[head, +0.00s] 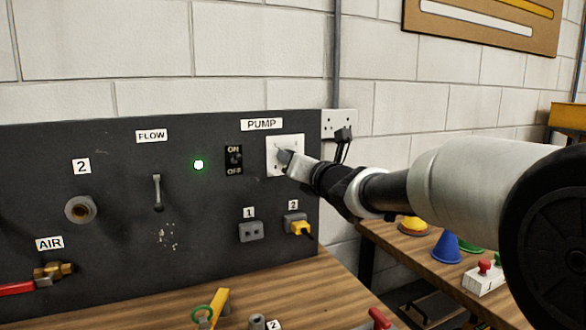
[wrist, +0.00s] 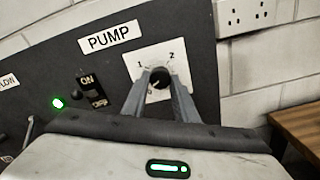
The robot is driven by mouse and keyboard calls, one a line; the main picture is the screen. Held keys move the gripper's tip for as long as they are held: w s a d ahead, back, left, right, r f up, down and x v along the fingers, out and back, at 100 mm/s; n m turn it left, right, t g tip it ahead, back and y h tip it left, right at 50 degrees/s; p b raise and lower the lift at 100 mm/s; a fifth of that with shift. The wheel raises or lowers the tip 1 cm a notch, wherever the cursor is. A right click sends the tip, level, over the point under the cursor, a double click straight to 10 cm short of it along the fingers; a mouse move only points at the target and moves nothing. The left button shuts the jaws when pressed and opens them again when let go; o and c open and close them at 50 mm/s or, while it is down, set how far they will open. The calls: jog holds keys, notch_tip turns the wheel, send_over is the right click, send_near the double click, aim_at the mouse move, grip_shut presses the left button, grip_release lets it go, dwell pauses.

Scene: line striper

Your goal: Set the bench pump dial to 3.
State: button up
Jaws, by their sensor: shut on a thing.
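The pump dial is a black knob (wrist: 159,76) on a white square plate (wrist: 182,57), under a PUMP label. In the wrist view, the marks 1 and 2 show above the knob; the lower part of the plate is hidden behind my fingers. I cannot tell which mark the knob points to. My gripper (wrist: 159,84) is shut on the knob, one finger on each side. In the head view my gripper (head: 287,158) covers the knob on the white plate (head: 292,140).
The dark panel also carries an ON/OFF switch (head: 234,158), a lit green lamp (head: 198,165), a FLOW lever (head: 157,192) and two sockets, one with a yellow plug (head: 300,228). A wall outlet (head: 338,122) with a black plug is just right of the panel. Wooden benchtop (head: 300,285) lies below.

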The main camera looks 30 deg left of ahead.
jog(key=n+p, duration=0.5)
jog(key=n, duration=1.8)
jog(key=shift+w+d, duration=0.1)
dwell(2.3)
dwell(0.5)
jog(key=o, duration=1.1)
jog(key=shift+c, duration=0.2)
